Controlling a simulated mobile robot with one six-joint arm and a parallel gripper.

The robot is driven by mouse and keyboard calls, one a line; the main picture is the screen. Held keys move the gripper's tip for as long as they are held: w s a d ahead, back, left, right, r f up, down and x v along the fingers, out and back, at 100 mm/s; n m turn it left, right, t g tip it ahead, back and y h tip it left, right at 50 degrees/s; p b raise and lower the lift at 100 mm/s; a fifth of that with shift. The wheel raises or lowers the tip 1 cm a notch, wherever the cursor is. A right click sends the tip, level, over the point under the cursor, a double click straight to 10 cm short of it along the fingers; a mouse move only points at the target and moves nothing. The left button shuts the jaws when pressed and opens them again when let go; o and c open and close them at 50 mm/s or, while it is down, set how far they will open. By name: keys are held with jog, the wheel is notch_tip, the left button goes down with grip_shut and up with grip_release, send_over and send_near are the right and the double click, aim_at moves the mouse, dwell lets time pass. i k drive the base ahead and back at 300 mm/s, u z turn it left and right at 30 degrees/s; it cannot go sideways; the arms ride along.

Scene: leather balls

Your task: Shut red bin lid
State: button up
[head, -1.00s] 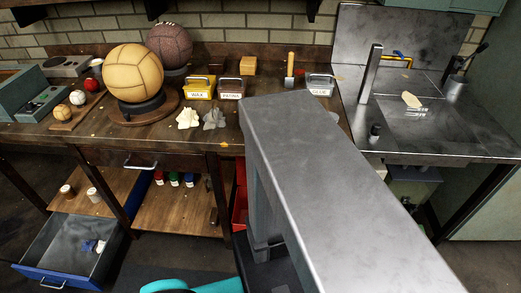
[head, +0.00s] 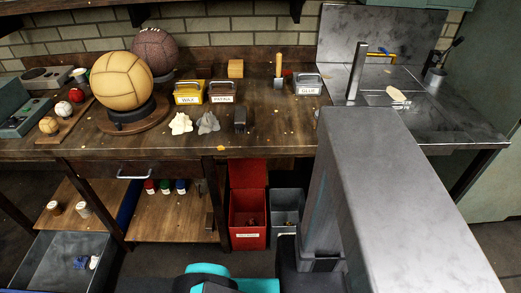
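The red bin (head: 249,225) stands on the floor under the workbench, right of the lower wooden shelf. Its red lid (head: 248,174) is raised and upright at the back, so the bin is open and some small contents show inside. My arm fills the lower right of the head view, to the right of the bin. My gripper cannot be made out for sure, so whether it is open or shut does not show.
A grey bin (head: 287,208) stands right beside the red one. The workbench (head: 150,148) edge overhangs the bins. Balls, tins and a metal sink stand on top.

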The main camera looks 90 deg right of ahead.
aim_at(243, 173)
jog(key=z, duration=0.8)
jog(key=i, duration=1)
jog(key=z, duration=0.05)
jog(key=k, duration=0.95)
jog(key=u, duration=0.15)
jog(key=i, duration=0.2)
